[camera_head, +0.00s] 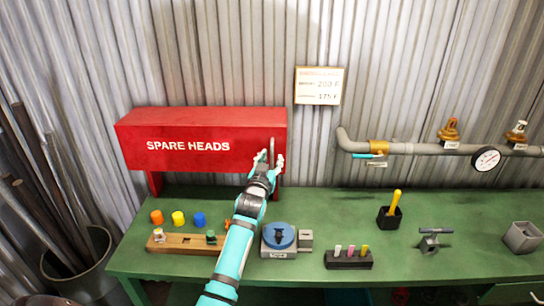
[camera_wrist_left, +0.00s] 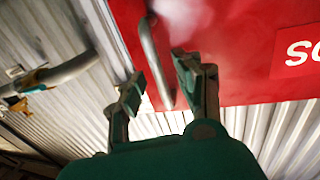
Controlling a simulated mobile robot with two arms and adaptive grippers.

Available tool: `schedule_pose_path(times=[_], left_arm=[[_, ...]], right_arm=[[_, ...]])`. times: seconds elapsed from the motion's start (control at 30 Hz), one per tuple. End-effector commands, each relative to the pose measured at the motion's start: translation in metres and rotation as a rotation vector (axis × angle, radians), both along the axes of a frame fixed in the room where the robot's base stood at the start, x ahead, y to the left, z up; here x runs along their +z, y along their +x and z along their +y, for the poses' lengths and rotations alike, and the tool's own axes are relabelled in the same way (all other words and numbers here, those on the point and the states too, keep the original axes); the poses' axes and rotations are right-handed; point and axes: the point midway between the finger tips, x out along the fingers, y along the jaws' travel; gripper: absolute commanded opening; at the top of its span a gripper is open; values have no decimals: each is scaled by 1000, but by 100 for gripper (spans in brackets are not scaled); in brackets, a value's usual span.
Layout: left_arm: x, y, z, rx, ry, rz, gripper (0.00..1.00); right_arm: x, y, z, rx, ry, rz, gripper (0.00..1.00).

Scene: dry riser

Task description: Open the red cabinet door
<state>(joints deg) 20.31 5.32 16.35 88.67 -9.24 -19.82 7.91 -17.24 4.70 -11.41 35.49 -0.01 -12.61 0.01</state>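The red cabinet (camera_head: 200,165), lettered "SPARE HEADS", stands on short red legs at the back left of the green bench. Its door front looks shut. A grey vertical bar handle (camera_head: 272,146) is at the door's right end; it also shows in the left wrist view (camera_wrist_left: 153,55). My left gripper (camera_head: 272,161) is at this handle, with its fingers apart. In the left wrist view, the left gripper (camera_wrist_left: 158,74) has one finger on each side of the handle's line, with gaps visible. Whether a finger touches the handle I cannot tell. My right gripper is not in view.
The green bench (camera_head: 330,215) carries a wooden peg block (camera_head: 185,243), a blue-topped device (camera_head: 279,236), a black marker holder (camera_head: 348,260) and a black cup (camera_head: 389,217). A grey pipe (camera_head: 420,148) with a gauge runs along the wall. Space before the cabinet's left half holds coloured caps.

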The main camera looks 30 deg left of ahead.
Motion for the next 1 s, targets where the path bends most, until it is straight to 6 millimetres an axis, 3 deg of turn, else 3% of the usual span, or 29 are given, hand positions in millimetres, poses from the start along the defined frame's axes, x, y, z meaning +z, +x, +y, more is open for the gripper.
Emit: schedule_pose_path(times=[0.17,0.47,0.73,1.0], left_arm=[[1,12,4,0,0,-1,34],[0,13,5,0,1,0,34],[0,13,5,0,1,0,0],[0,13,5,0,1,0,0]], right_arm=[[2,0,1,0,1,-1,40],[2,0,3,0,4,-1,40],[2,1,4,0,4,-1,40],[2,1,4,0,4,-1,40]])
